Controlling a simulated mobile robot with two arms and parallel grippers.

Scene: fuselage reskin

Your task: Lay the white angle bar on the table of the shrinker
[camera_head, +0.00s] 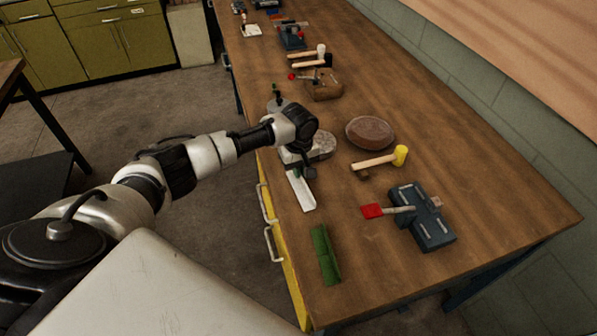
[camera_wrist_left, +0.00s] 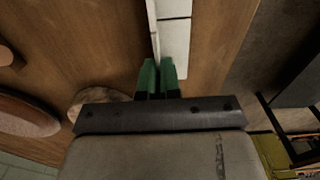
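The white angle bar (camera_head: 301,191) is near the table's left edge, pointing toward the front. It also shows in the left wrist view (camera_wrist_left: 175,33), running up from the fingertips. My left gripper (camera_head: 297,172) is over the bar's far end. In the left wrist view its green fingertips (camera_wrist_left: 159,76) are close together on the bar's upright flange. I cannot tell whether the bar touches the table. A blue tool with a red-ended lever (camera_head: 426,217), possibly the shrinker, stands at the front right, apart from the bar. My right gripper is not in view.
A green angle piece (camera_head: 325,255) lies in front of the bar. A yellow-headed mallet (camera_head: 380,160) and brown round pad (camera_head: 370,133) lie to the right. A grey round-based object (camera_head: 322,145) is beside the gripper. Bare wood (camera_head: 480,170) lies at the right.

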